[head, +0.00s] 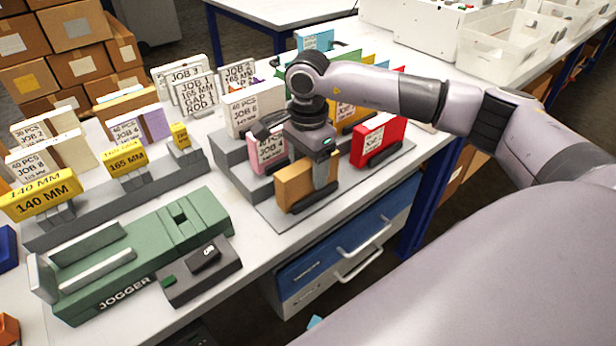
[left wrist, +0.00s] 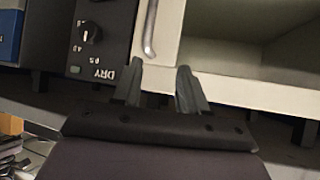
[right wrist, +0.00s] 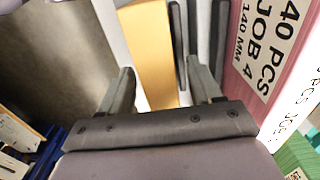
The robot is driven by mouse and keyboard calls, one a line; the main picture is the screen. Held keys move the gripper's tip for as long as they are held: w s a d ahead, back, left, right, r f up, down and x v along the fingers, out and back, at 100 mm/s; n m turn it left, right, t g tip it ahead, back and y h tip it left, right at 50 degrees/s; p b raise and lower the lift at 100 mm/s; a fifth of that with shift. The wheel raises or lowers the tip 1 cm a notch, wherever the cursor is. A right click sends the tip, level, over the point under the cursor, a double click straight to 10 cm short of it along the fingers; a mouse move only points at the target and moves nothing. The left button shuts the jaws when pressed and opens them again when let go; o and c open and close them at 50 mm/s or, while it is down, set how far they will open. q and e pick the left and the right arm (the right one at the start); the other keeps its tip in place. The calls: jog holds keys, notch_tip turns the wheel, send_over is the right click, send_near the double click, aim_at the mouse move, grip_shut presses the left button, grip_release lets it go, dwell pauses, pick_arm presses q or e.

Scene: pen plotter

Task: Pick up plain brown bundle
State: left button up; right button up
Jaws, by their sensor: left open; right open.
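The plain brown bundle (head: 293,188) stands upright in a dark holder at the front of the grey stepped rack (head: 262,214). My right gripper (head: 321,170) is over it, pointing down, with a finger showing beside the bundle. In the right wrist view the bundle (right wrist: 148,55) lies between the two open fingers of the right gripper (right wrist: 161,72), with gaps on both sides; the fingers are not closed on it. My left gripper (left wrist: 159,68) is open and empty in the left wrist view, facing a cabinet marked DRY (left wrist: 105,40).
A pink JOB 4 bundle (head: 271,150) stands close behind the brown one, a red bundle (head: 377,139) to its right. A white bundle (head: 256,109) stands on the rack's higher step. The green jogger (head: 140,252) is at left. Bench is clear between jogger and rack.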

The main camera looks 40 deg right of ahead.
jog(key=c, duration=1.1)
